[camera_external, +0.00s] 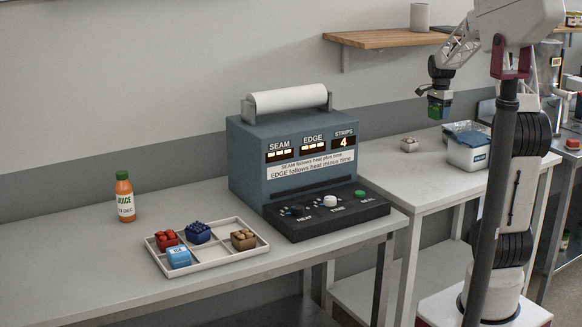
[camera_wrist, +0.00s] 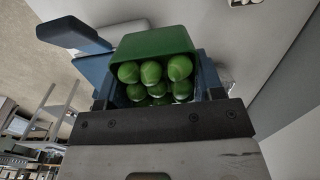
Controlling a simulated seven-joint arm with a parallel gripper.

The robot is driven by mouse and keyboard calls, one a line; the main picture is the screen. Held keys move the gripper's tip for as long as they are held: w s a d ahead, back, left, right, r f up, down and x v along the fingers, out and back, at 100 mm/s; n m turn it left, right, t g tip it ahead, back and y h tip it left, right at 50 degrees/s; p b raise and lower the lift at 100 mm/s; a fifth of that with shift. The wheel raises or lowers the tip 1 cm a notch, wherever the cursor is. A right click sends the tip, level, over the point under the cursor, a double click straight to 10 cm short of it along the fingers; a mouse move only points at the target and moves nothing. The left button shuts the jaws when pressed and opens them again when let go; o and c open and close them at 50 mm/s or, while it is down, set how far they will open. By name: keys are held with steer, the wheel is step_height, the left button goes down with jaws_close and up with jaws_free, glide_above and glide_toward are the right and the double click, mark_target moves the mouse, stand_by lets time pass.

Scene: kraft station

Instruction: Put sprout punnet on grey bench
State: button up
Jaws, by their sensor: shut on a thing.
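The sprout punnet, a green container of round green sprouts (camera_wrist: 155,75), is held in my gripper (camera_external: 438,92). In the external view the punnet (camera_external: 438,108) is small, with green and blue parts, and hangs in the air before the wall at upper right. In the wrist view its green side (camera_wrist: 150,45) and the sprouts fill the middle, with blue parts around them. A pale grey bench (camera_external: 430,185) stands at right, below my gripper. A second pale grey bench (camera_external: 90,265) is at left; I cannot tell which one the task names.
The left bench holds a sealing machine (camera_external: 245,165), a divided tray (camera_external: 215,263) with several punnets and a juice bottle (camera_external: 125,198). A wooden shelf (camera_external: 385,40) is on the wall.

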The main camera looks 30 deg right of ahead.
steer(key=w+d+f+n, duration=0.1)
steer(key=d+n, duration=0.9)
steer(key=d, duration=1.4)
steer(key=shift+w+d+f, duration=0.25)
steer(key=shift+w+f, duration=0.15)
steer(key=shift+f, duration=0.25)
steer(key=shift+a, duration=0.1)
steer(key=n, duration=0.8)
glide_above(432, 157)
step_height(432, 157, down, 5)
steer(key=shift+s+a+f, duration=0.15)
steer(key=shift+f, duration=0.05)
steer(key=shift+f, duration=3.15)
